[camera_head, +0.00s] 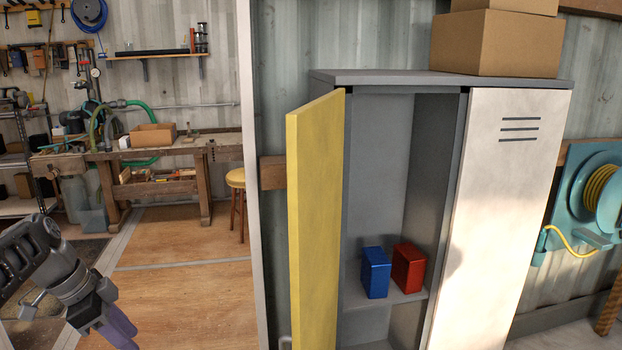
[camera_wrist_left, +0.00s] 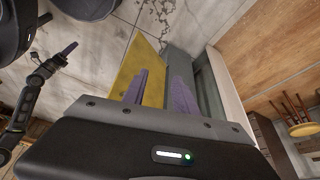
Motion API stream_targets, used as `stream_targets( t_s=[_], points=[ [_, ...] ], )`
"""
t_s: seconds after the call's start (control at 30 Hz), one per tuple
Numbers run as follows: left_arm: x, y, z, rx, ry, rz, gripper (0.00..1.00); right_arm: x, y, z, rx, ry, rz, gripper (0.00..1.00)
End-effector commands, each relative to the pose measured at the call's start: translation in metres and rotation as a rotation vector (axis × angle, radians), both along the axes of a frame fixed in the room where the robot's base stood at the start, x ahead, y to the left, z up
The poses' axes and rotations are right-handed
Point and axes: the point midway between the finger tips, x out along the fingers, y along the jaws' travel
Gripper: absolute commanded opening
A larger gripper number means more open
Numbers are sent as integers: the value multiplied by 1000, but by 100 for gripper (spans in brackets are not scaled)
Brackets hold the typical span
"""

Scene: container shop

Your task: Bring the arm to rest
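My left arm comes in at the lower left of the head view, with its left gripper (camera_head: 122,334) pointing down, away from the locker. In the left wrist view the two purple fingers of the left gripper (camera_wrist_left: 160,82) stand apart with nothing between them. Another dark arm shows at the left of that view, with a purple-fingered gripper, my right gripper (camera_wrist_left: 67,50); it is too small to tell its opening. The grey locker (camera_head: 450,78) has its yellow door (camera_head: 315,200) swung open. A blue box (camera_head: 375,273) and a red box (camera_head: 408,267) stand side by side on its shelf.
The locker's white door (camera_head: 510,170) is shut. Cardboard boxes (camera_head: 495,42) are stacked on top. A hose reel (camera_head: 598,195) hangs at the right. A workbench (camera_head: 160,158) and a stool (camera_head: 236,180) stand at the back left. The wooden floor (camera_head: 185,280) before them is clear.

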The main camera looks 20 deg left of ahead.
Motion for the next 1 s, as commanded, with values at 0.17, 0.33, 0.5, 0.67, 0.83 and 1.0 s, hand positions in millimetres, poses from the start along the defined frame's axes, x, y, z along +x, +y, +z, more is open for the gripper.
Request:
stream_targets(
  t_s=[0.17, 0.33, 0.5, 0.67, 0.83, 1.0],
  points=[
    [18, 16, -5, 24, -30, 177, 34, 0, -1, 0, -1, 0, -1, 36],
    [46, 25, -25, 32, -69, 396, 34, 0, 0, 0, 0, 0, 0, 36],
    [85, 11, -77, 6, -89, 629, 34, 0, 0, 0, 0, 0, -1, 36],
    [120, -49, -171, -62, -75, 846, 34, 0, 0, 0, 0, 0, -1, 36],
    [112, -145, -274, -162, -14, 996, 34, 0, 0, 0, 0, 0, -1, 36],
    [57, -246, -353, -245, 109, 1053, 34, 0, 0, 0, 0, 0, -1, 36]
  ],
)
